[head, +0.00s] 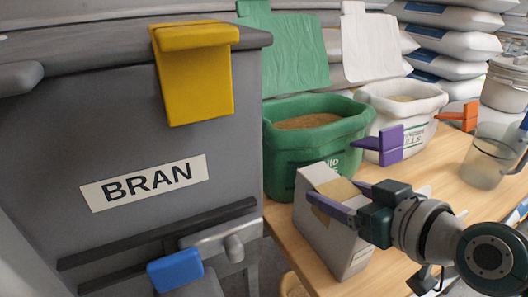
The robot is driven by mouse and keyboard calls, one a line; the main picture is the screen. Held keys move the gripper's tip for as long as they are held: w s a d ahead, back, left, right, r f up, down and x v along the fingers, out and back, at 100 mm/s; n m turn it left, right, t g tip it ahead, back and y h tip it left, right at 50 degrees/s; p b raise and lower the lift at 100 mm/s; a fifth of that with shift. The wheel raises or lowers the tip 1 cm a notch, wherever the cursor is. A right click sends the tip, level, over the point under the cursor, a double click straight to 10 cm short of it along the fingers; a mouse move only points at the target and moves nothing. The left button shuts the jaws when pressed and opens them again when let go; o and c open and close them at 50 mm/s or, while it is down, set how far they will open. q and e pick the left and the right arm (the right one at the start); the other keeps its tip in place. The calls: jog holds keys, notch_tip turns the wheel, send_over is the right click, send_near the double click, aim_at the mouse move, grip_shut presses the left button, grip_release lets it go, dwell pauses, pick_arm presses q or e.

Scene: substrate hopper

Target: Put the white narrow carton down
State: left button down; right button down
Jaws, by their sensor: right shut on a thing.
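The white narrow carton (324,240) is upright near the front left edge of the wooden table (420,182). Its top is open and shows tan inside. My right gripper (332,190) reaches in from the right and is shut on the upper part of the carton, with one purple finger across its near side. I cannot tell whether the carton's base touches the table. My left gripper is not in view.
A green sack (300,150) and a white sack (405,110) stand open behind the carton. A purple clip (385,145), an orange clip (460,115) and a clear jug (488,160) are to the right. The grey BRAN hopper (120,130) with yellow (197,75) and blue (175,270) handles fills the left.

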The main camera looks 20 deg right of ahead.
jog(key=shift+r, duration=0.15)
grip_release()
jog(key=shift+f, duration=0.25)
jog(key=shift+s+r, duration=0.2)
jog(key=shift+r, duration=0.1)
jog(key=a+p+v, duration=0.1)
jog(key=p+v, duration=0.2)
jog(key=v, duration=0.8)
jog(key=s+a+f+n+g+y, duration=0.2)
jog(key=s+a+g, duration=0.2)
jog(key=a+g, duration=0.3)
jog(key=s+d+r+m+g+h, duration=0.1)
jog(key=s+g+h, duration=0.1)
jog(key=s, duration=0.4)
jog(key=shift+s+g+h, duration=0.15)
jog(key=shift+g+h, duration=0.25)
jog(key=shift+g, duration=0.1)
jog(key=shift+r, duration=0.15)
